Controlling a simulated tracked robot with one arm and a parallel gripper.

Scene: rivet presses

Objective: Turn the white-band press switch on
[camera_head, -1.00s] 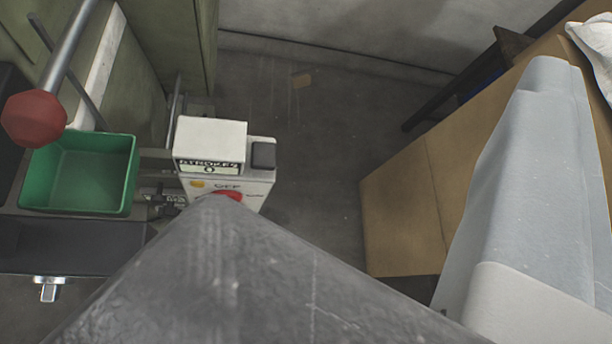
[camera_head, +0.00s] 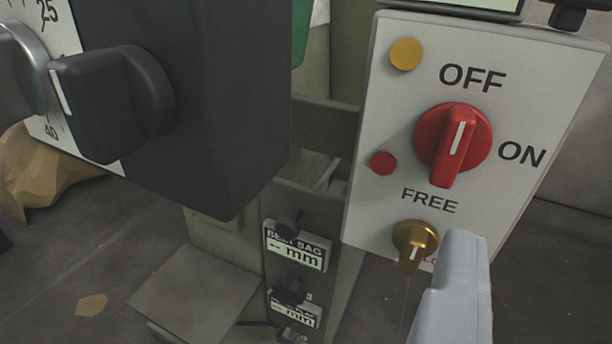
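The press switch is a red rotary knob (camera_head: 453,143) on a pale control box (camera_head: 372,215) at the right. Its white pointer line is near upright, towards the OFF label; the ON label is to its right. A gold key-like knob (camera_head: 412,243) sits below, under the FREE label; a second label beside it is mostly hidden. My gripper shows as a grey finger shape (camera_head: 460,270) at the lower right, below the red knob and apart from it in the picture. It partly covers the box's lower edge. Its opening cannot be made out. No white band is in view.
A dark box (camera_head: 230,120) with a black dial knob (camera_head: 112,102) and a number scale fills the upper left, close to the camera. A yellow lamp (camera_head: 406,54) and a red lamp (camera_head: 382,162) sit on the control box. Small mm displays (camera_head: 297,247) are below centre.

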